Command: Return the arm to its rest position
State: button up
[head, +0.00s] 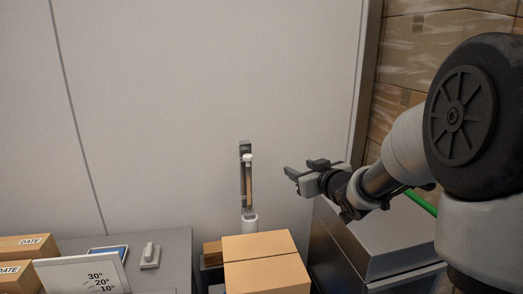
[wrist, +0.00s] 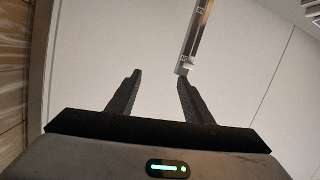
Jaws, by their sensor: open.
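My gripper (head: 291,180) is at the right of the middle in the head view, in the air in front of the pale wall. My arm reaches in from the right edge. In the wrist view, the two dark fingers of my gripper (wrist: 157,78) stand apart with nothing between them, so it is open and empty.
A wall fixture (head: 246,185) with an upright rod is left of my gripper; it also shows in the wrist view (wrist: 197,40). Below are a cardboard box (head: 262,262) and a grey cabinet (head: 385,245). A grey table (head: 175,252) is at left. Wrapped boxes (head: 420,50) are stacked at right.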

jog(key=s+d+r+m+g+h, duration=0.2)
jog(key=s+d+r+h, duration=0.15)
jog(key=s, duration=0.45)
jog(key=s+a+f+m+g, duration=0.1)
jog(key=s+f+m+g, duration=0.15)
jog(key=s, duration=1.15)
jog(key=s+a+f+m+g, duration=0.1)
jog(key=s+a+f+g, duration=0.2)
jog(key=s, duration=1.1)
notch_tip(320, 180, up, 15)
jog(key=d+g+p, duration=0.1)
jog(key=p, duration=1.4)
jog(key=shift+s+d+h, duration=0.2)
jog(key=shift+s+h, duration=0.15)
jog(key=shift+s, duration=0.05)
jog(key=shift+f+n+g, duration=0.1)
jog(key=shift+n+g, duration=0.15)
